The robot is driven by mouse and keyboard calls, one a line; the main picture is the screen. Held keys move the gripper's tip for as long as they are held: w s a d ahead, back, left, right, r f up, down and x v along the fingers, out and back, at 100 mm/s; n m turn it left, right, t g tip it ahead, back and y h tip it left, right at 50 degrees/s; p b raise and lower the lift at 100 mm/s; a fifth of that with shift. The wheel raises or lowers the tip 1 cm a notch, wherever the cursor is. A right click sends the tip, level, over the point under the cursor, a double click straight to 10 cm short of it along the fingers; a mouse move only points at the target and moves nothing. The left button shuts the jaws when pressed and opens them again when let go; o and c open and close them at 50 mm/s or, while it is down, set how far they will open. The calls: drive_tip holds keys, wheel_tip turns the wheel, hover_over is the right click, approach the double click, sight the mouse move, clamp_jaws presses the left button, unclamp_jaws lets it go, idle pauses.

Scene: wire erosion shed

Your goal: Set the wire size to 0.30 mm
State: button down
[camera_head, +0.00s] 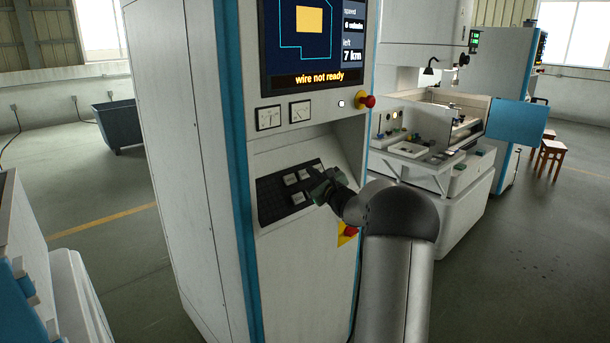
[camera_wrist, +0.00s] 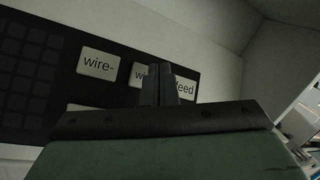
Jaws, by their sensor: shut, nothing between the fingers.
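The control cabinet's dark key panel (camera_head: 272,196) carries several pale keys. In the wrist view a key marked "wire-" (camera_wrist: 98,64) lies left of my gripper (camera_wrist: 158,70). The key beside it (camera_wrist: 138,74) shows only "wi", and my fingers hide the rest. A key ending in "feed" (camera_wrist: 186,88) is partly hidden by the fingers. My gripper also shows in the head view (camera_head: 316,180), with its fingers shut and empty close over the panel's right part. I cannot tell whether they touch a key. The screen (camera_head: 312,38) reads "wire not ready"; no wire size is legible.
Another red button on yellow (camera_head: 350,231) is below, near my arm. A machine with a worktable (camera_head: 425,152) stands to the right. Open floor (camera_head: 110,240) lies left of the cabinet.

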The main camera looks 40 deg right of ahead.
drive_tip(key=shift+f, duration=0.1)
drive_tip(key=shift+w+f+b, duration=0.15)
drive_tip(key=shift+w+b, duration=0.2)
drive_tip(key=shift+b, duration=0.3)
drive_tip(key=shift+w+a+f+b, duration=0.1)
drive_tip(key=shift+w+f+b, duration=0.15)
drive_tip(key=shift+b, duration=0.15)
idle(0.4)
idle(0.4)
drive_tip(key=shift+s+r+b, duration=0.3)
drive_tip(key=shift+s+r, duration=0.2)
drive_tip(key=shift+s, duration=0.15)
drive_tip(key=shift+f+b, duration=0.15)
drive_tip(key=shift+b, duration=0.4)
drive_tip(key=shift+w, duration=0.1)
drive_tip(key=shift+w+f+b, duration=0.1)
drive_tip(key=shift+w+b, duration=0.2)
drive_tip(key=shift+b, duration=0.2)
